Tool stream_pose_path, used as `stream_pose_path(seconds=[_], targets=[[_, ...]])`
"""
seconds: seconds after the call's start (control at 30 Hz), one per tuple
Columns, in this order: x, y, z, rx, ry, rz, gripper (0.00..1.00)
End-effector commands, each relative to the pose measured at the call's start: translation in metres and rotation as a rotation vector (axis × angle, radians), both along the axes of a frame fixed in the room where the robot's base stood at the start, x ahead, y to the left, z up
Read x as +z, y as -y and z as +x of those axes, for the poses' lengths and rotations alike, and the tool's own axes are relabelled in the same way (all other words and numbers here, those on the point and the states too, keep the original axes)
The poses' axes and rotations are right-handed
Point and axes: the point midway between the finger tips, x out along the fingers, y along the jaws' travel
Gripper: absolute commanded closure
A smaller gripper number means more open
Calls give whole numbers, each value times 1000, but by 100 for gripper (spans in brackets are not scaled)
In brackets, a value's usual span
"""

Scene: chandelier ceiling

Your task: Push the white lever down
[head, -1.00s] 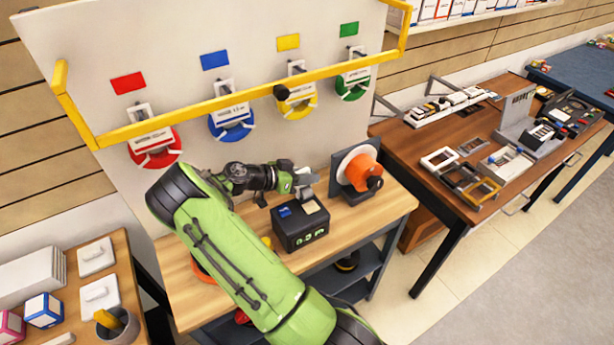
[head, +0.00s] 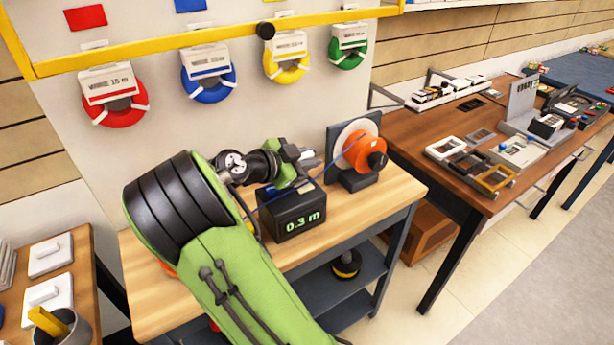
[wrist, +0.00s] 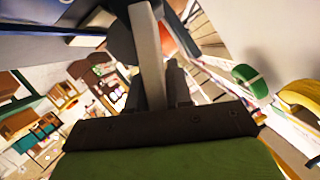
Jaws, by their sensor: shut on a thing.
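The black meter box (head: 292,214) stands on the wooden workbench and its green display reads 0.3 m. My gripper (head: 305,164) is just above and behind this box, left of the orange spool (head: 366,153). In the wrist view a pale grey-white bar (wrist: 148,50) runs between my fingers, and my gripper (wrist: 170,85) is shut on it. It may be the white lever, but I cannot tell for certain. No other white lever is clear on the box, whose top is partly hidden by my gripper. A thin blue wire (head: 325,171) runs from the spool past my gripper.
A brown table (head: 425,125) with parts stands to the right. The bench (head: 400,192) is bare at its right front. A side table (head: 85,265) stands left.

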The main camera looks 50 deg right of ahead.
Motion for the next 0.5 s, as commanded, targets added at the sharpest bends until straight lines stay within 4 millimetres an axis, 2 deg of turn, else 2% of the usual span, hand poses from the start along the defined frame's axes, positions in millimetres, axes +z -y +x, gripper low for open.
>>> stream_pose_path(seconds=[0.03,0.5], targets=[[-6,0,0,0,21,-6,100],[-3,1,2,-1,94,-28,100]])
